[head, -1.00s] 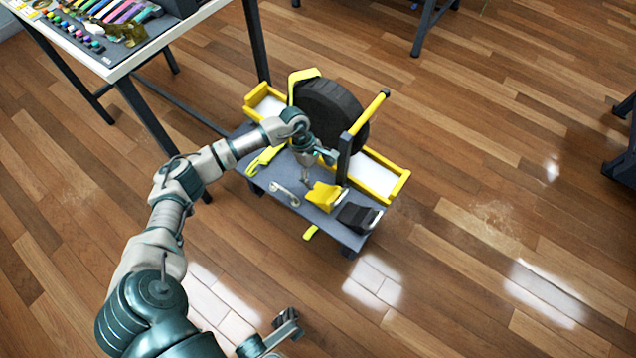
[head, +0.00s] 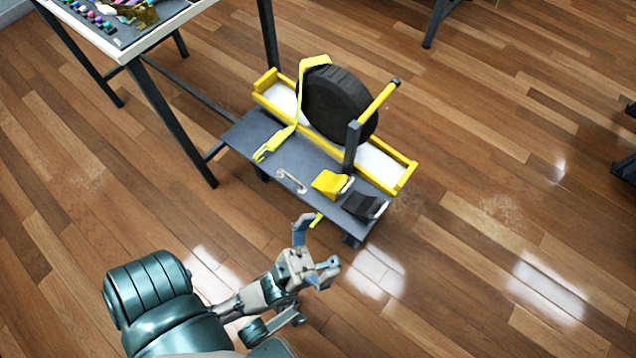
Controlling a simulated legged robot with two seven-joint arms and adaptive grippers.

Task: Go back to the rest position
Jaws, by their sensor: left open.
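My left gripper (head: 319,243) is open and empty, low in the middle of the head view. It is on the near side of the grey stand (head: 240,138), apart from the things on it.
The stand holds a black wheel (head: 338,103) with a yellow strap (head: 299,100) over its left side, a yellow buckle (head: 330,184), a black buckle (head: 364,206) and a pale hook (head: 291,181). A table (head: 128,52) stands upper left.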

